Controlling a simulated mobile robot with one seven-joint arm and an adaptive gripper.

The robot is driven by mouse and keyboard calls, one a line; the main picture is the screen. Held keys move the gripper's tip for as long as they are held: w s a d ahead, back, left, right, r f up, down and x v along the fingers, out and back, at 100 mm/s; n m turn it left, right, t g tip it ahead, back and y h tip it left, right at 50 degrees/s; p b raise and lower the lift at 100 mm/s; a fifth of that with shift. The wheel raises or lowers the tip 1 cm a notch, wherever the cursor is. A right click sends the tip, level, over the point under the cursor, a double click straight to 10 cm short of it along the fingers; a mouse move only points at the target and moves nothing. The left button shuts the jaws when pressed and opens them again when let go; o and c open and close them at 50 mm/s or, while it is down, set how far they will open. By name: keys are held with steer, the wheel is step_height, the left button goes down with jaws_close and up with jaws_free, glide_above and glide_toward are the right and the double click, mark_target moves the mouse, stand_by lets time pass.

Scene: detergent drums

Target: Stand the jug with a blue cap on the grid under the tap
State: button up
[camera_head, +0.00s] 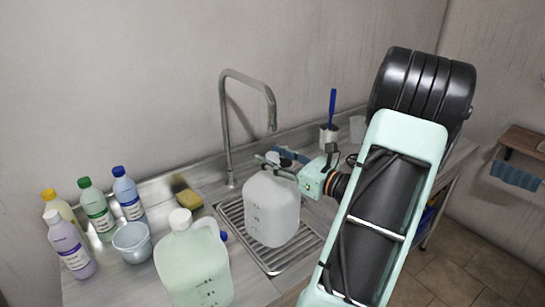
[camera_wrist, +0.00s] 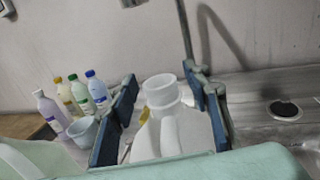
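A translucent whitish jug (camera_head: 271,210) stands upright on the metal grid (camera_head: 233,214), in front of the tap (camera_head: 226,130). Its neck (camera_wrist: 162,92) looks white in the wrist view, and I see no blue cap on it. My gripper (camera_head: 272,161) is at the jug's top. In the wrist view its two blue-padded fingers (camera_wrist: 160,82) are spread on either side of the neck and handle, with visible gaps. A small blue cap-like thing (camera_head: 223,237) shows beside the grid, partly hidden by a pale green jug with a white cap (camera_head: 196,267).
Several bottles (camera_head: 97,211), a small grey-white bucket (camera_head: 132,242) and a yellow sponge (camera_head: 188,199) stand at the left. A cup with a blue brush (camera_head: 329,133) is at the back right. A dark drain (camera_wrist: 284,110) shows at the right in the wrist view.

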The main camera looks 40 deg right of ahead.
steer(key=shift+s, duration=0.1)
steer(key=s+d, duration=0.1)
steer(key=s, duration=1)
steer(key=shift+s+d, duration=0.35)
steer(key=shift+d, duration=0.05)
steer(key=shift+a, duration=0.1)
